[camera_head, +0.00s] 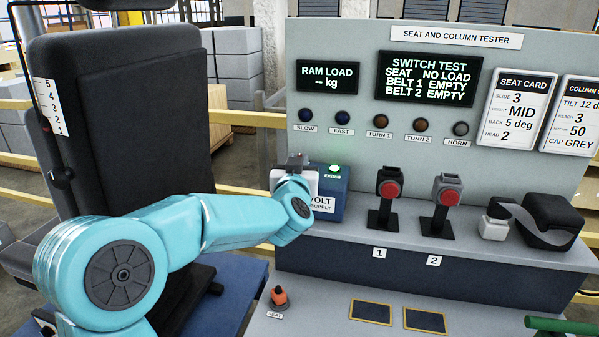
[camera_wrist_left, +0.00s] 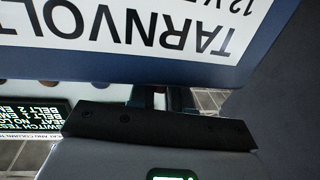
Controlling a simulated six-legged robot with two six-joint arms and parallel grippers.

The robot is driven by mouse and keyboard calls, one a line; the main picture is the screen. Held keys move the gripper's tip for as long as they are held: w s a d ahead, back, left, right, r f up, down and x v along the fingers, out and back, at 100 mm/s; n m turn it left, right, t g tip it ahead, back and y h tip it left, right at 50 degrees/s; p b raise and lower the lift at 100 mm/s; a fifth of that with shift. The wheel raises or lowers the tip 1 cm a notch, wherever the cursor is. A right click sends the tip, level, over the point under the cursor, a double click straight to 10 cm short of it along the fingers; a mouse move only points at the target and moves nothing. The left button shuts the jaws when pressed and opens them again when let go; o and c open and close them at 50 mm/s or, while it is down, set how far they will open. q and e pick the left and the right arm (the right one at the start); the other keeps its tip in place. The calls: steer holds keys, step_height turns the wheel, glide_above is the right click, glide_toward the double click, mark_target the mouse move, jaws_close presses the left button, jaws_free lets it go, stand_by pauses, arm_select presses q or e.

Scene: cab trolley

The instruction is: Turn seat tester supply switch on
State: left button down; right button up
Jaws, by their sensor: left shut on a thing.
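The blue supply box (camera_head: 333,195), with a white label ending in "VOLT SUPPLY", stands at the left end of the tester bench. A lamp (camera_head: 334,170) on its top glows green. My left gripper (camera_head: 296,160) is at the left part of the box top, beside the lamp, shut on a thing. The switch itself is hidden by my gripper, so its position does not show. In the left wrist view, the box label (camera_wrist_left: 140,30) appears upside down and very near, and my dark gripper parts (camera_wrist_left: 165,98) are just below it. My right gripper is not in view.
The seat (camera_head: 130,120) stands close at the left, behind my arm. Two red-buttoned buckle stands (camera_head: 388,190) (camera_head: 446,190) and a black belt unit (camera_head: 553,220) are on the bench to the right. The tester panel (camera_head: 400,150) rises behind. An orange-topped seat knob (camera_head: 279,297) is in front.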

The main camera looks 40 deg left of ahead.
arm_select(q)
steer(key=shift+s+a+f+m+t+h+b, duration=0.1)
steer(key=shift+a+f+m+t+h+b, duration=0.1)
steer(key=shift+m+t+h+b, duration=0.65)
steer(key=shift+r+h+b, duration=0.15)
steer(key=shift+h+b, duration=0.3)
steer(key=shift+b, duration=0.05)
steer(key=shift+d, duration=0.1)
steer(key=c, duration=1.1)
jaws_free()
steer(key=shift+r, duration=0.1)
steer(key=shift+c, duration=0.2)
